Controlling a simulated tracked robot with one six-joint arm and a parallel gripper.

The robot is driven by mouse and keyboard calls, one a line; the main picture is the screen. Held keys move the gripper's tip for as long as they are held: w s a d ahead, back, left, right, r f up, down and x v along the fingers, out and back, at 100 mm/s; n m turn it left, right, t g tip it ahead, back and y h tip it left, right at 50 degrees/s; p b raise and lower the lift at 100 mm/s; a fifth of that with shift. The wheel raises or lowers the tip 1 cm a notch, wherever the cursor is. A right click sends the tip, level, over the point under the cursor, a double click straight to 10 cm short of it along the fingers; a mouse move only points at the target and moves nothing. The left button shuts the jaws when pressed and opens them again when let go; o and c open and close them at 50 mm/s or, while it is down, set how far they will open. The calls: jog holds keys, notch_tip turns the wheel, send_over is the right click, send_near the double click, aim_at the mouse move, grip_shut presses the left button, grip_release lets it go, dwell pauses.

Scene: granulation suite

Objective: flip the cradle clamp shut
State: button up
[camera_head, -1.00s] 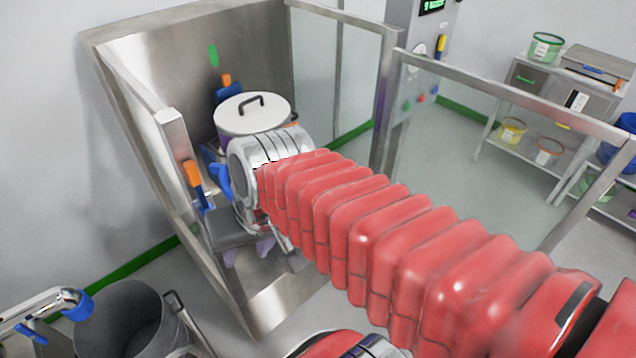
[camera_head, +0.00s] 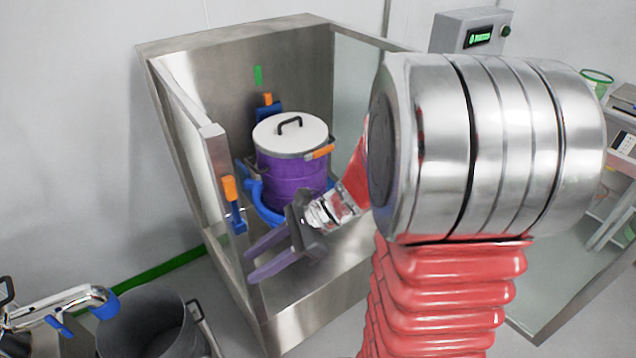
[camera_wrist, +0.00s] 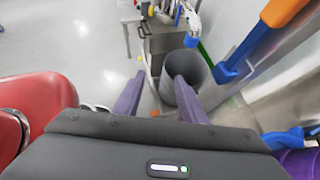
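The purple drum (camera_head: 289,180) stands upright in the blue cradle (camera_head: 254,190) inside a steel booth, under a pale lid (camera_head: 289,133) with a black handle. A blue lever with an orange grip (camera_head: 230,190) stands up at the cradle's front left, apart from the drum; a similar lever (camera_head: 267,103) stands behind the drum. The front lever (camera_wrist: 270,32) crosses the upper right of the wrist view. I cannot tell which lever is the clamp. My gripper (camera_head: 250,267) is open and empty, with purple fingers, below and right of the front lever; it also shows in the wrist view (camera_wrist: 158,97).
The booth's left post (camera_head: 218,190) stands close to the front lever. A grey bin (camera_head: 150,325) and a chrome pipe with a blue end (camera_head: 75,303) are at lower left. My arm hides the booth's right side.

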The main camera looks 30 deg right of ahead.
jog(key=w+d+f+m+t, duration=0.3)
jog(key=w+d+m+t, duration=0.15)
jog(key=d+m, duration=0.35)
jog(key=w+d+f+m+t, duration=0.3)
jog(key=d+m+t, duration=0.2)
jog(key=d+m, duration=0.35)
jog(key=s+d+f+m+t+h, duration=0.2)
jog(key=d+f+m+h, duration=0.4)
jog(key=d+m, duration=0.2)
jog(key=s+d+f+m+t+h, duration=0.3)
jog(key=d+f+m+h, duration=0.3)
jog(key=d+m, duration=0.3)
jog(key=shift+s+d+f, duration=0.25)
jog(key=shift+d, duration=1)
jog(key=shift+w, duration=0.15)
jog(key=w, duration=0.4)
jog(key=w+d, duration=0.1)
jog(key=w, duration=0.8)
jog(key=shift+w+d, duration=0.2)
jog(key=shift+w, duration=0.05)
jog(key=shift+c, duration=0.7)
